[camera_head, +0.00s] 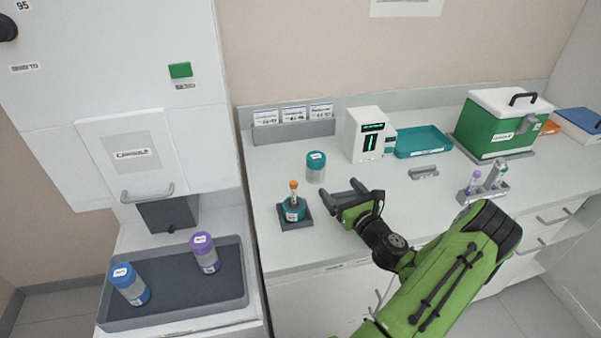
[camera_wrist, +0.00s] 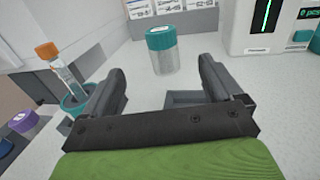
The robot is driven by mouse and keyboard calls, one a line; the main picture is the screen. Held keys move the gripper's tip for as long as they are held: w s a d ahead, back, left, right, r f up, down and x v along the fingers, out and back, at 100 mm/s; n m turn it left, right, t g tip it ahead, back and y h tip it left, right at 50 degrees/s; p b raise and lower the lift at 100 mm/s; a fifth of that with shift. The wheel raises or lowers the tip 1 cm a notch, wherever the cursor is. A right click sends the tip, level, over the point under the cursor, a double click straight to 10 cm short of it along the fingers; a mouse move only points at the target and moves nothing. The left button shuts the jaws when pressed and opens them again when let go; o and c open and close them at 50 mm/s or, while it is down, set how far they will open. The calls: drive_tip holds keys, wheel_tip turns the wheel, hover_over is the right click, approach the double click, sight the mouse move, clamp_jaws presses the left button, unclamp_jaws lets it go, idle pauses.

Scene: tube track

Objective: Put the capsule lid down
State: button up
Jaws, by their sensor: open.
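The capsule lid (camera_head: 316,167), a clear cylinder with a teal top, stands upright on the counter behind the capsule base. In the wrist view the capsule lid (camera_wrist: 162,52) is ahead of the fingers, in line with the gap between them. My gripper (camera_head: 341,187) is open and empty, to the right of the lid and apart from it; its two fingers (camera_wrist: 162,76) show in the wrist view. The teal capsule base (camera_head: 294,211) sits on a dark square stand (camera_head: 296,225). An orange-capped tube (camera_head: 294,189) stands upright in the base.
A white device (camera_head: 365,136) and a teal tray (camera_head: 424,142) stand at the back. A green box (camera_head: 497,129) and a tube rack (camera_head: 482,194) are farther right. Blue (camera_head: 130,285) and purple (camera_head: 205,253) capsules are in the dark left tray (camera_head: 174,297). Counter around the lid is clear.

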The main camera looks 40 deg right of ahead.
sight(321, 163)
drive_tip(key=x, duration=1.5)
drive_tip(key=shift+w+d+r+p, duration=0.1)
drive_tip(key=shift+w+r+p, duration=0.1)
drive_tip(key=shift+p, duration=0.1)
drive_tip(key=shift+s, duration=0.1)
drive_tip(key=shift+c, duration=0.3)
